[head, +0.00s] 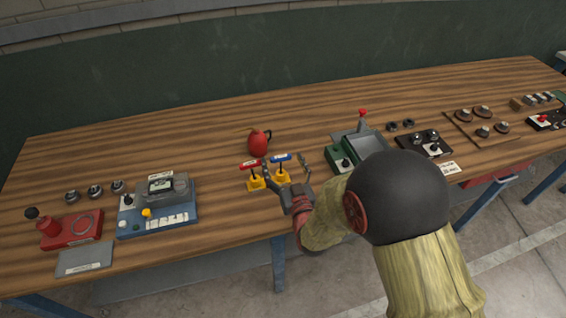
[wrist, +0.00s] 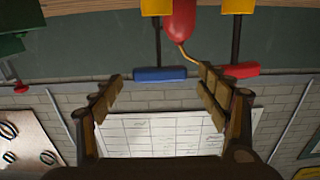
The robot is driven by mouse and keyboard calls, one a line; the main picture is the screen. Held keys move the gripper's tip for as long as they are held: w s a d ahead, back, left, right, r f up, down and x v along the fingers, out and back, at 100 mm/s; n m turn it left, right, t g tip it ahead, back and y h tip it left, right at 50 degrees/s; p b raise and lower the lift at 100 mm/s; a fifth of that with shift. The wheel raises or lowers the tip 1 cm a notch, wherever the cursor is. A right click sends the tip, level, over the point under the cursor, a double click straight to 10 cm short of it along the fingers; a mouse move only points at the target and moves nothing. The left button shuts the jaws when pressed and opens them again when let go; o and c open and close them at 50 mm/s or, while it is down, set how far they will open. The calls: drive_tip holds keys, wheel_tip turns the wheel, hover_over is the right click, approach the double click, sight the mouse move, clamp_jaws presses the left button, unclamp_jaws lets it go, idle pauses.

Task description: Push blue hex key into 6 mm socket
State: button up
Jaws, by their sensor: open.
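The blue hex key (head: 281,158) stands upright with its blue handle on top, in a yellow holder (head: 282,177) near the table's front edge. In the wrist view its blue handle (wrist: 160,74) lies across the space between my fingertips, with its dark shaft running to a yellow block. My gripper (head: 287,174) is open around or just short of the handle; contact cannot be told. It also shows in the wrist view (wrist: 160,82). A red-handled key (head: 250,164) stands to the left in a like holder (head: 256,183). No socket size can be read.
A red rounded can (head: 259,142) stands behind the keys; a thin brass spout shows near my right finger in the wrist view. A green device with a grey tray (head: 372,145) is to the right, a blue-based device (head: 158,216) to the left. The table behind is mostly clear.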

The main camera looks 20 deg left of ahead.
drive_tip(key=v, duration=1.2)
drive_tip(key=w+d+r+m+g+h, duration=0.1)
drive_tip(key=w+d+r+m+h, duration=0.15)
drive_tip(key=w+d+r, duration=0.3)
drive_tip(key=s+d+r+m+g+h, duration=0.1)
drive_tip(key=d+r+g+h, duration=0.1)
drive_tip(key=d, duration=0.3)
drive_tip(key=s+d+r+g+h, duration=0.1)
drive_tip(key=s+d+r+h, duration=0.1)
drive_tip(key=d, duration=0.3)
drive_tip(key=s+d+r+m+g+h, duration=0.1)
drive_tip(key=s+d+r+g, duration=0.1)
drive_tip(key=s+d, duration=0.4)
drive_tip(key=s+d+r+m+g+h, duration=0.2)
drive_tip(key=s+d, duration=0.5)
drive_tip(key=s, duration=0.7)
wheel_tip(320, 180, up, 2)
drive_tip(key=shift+s+d+r+g, duration=0.15)
drive_tip(key=shift+s+d+g, duration=0.2)
drive_tip(key=shift+g, duration=0.45)
